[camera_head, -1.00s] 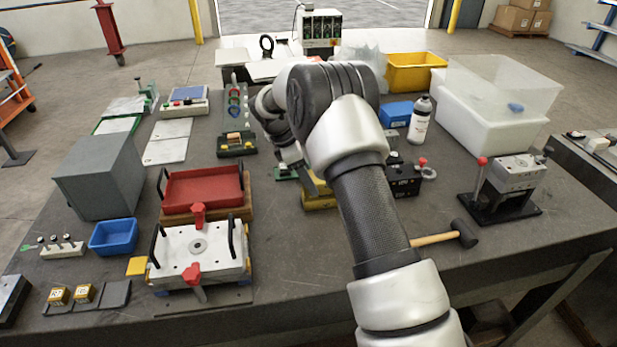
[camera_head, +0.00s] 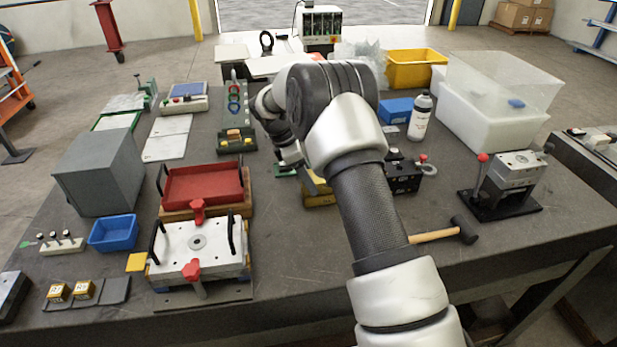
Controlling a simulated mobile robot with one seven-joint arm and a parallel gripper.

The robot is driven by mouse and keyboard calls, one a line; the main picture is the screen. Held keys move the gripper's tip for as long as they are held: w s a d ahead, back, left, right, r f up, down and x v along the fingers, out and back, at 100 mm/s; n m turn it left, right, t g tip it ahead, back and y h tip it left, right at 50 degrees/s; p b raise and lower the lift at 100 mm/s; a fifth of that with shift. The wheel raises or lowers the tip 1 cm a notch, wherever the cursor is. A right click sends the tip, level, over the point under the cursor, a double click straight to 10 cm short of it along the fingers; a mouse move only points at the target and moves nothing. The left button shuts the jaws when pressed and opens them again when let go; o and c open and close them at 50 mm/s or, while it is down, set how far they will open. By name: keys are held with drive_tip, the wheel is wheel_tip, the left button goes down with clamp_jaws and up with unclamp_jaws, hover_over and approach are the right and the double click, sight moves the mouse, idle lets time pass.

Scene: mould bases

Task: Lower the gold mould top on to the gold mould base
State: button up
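A gold block (camera_head: 318,192) sits near the middle of the bench, partly hidden behind my arm. I cannot tell whether it is the mould base alone or base and top together. My gripper (camera_head: 291,160) points down just left of and behind this block, above a small green piece (camera_head: 285,171). Its fingers are too small and too covered to show whether they are open or hold anything. No separate gold mould top can be made out.
A black block (camera_head: 403,178) stands right of the gold block, with a white bottle (camera_head: 420,118) behind. A mallet (camera_head: 445,235) lies at right. A red tray (camera_head: 203,185) and a white clamped plate (camera_head: 198,250) stand at left. The front middle bench is clear.

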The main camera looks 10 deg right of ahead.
drive_tip(key=o, duration=1.9)
drive_tip(key=shift+r, duration=0.15)
drive_tip(key=shift+c, duration=0.2)
drive_tip(key=v, duration=1.7)
drive_tip(key=s+d+r+m+t, duration=0.1)
drive_tip(key=s+d+r+m, duration=0.15)
drive_tip(key=s+r, duration=0.4)
drive_tip(key=s+d+r+m+t+y+p, duration=0.1)
drive_tip(key=s+d+r+m+t+y, duration=0.1)
drive_tip(key=s+r+m, duration=0.7)
drive_tip(key=s+d+f+m+t+y, duration=0.1)
drive_tip(key=s+f+m, duration=0.1)
drive_tip(key=s, duration=0.8)
drive_tip(key=s+d+f+m+t+y, duration=0.1)
drive_tip(key=s+f+m, duration=0.2)
drive_tip(key=s, duration=0.8)
drive_tip(key=shift+s+f+m+t, duration=0.25)
drive_tip(key=shift+f+m+t, duration=0.05)
drive_tip(key=shift+m, duration=0.45)
